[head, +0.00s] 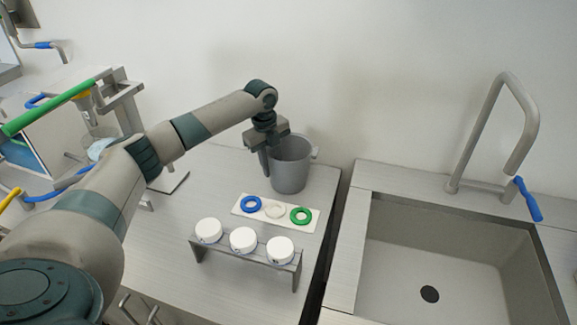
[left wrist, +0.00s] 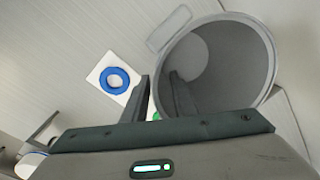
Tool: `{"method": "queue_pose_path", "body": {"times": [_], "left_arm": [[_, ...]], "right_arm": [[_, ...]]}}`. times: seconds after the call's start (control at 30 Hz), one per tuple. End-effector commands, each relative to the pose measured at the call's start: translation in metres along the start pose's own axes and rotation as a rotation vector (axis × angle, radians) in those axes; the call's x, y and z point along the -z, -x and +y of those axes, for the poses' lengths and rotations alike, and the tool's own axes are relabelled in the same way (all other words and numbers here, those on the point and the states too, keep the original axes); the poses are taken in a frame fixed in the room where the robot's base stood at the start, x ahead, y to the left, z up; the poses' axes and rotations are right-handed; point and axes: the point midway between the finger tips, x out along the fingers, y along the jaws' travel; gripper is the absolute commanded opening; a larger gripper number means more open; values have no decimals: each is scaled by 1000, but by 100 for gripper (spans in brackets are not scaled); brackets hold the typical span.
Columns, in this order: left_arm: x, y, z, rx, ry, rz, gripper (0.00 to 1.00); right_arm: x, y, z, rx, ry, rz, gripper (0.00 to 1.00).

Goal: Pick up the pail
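The grey pail (head: 290,170) stands upright at the back right of the left counter, near the wall. My left gripper (head: 268,150) points down at the pail's left rim. In the left wrist view, the pail (left wrist: 240,60) shows its open mouth, and the gripper (left wrist: 160,84) straddles its wall. One finger is outside the pail and the other is inside its mouth. A gap shows between the fingers and the thin wall, so the gripper looks open. In the head view the inner finger is hidden. My right gripper is not in view.
A white plate (head: 235,210) with blue, white and green rings lies in front of the pail. A metal rack (head: 228,252) with white round pieces stands nearer. A sink (head: 450,235) with a tall faucet (head: 487,130) is at right. A machine (head: 70,110) stands at left.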

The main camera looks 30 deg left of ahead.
Motion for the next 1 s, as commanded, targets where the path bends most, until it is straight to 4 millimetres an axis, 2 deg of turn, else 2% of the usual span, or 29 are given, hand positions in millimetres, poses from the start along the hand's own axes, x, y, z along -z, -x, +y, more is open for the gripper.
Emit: {"method": "queue_pose_path", "body": {"times": [0.27, 0.43, 0.6, 1.0], "left_arm": [[0, -9, 0, -1, 0, 0, 25], [0, -29, 1, -2, 2, 0, 25], [0, -48, 1, -2, 0, 0, 25], [0, -52, 1, 0, 0, -1, 25]], "right_arm": [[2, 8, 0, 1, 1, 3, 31], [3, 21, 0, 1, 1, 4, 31], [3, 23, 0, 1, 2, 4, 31], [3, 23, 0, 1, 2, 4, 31]]}}
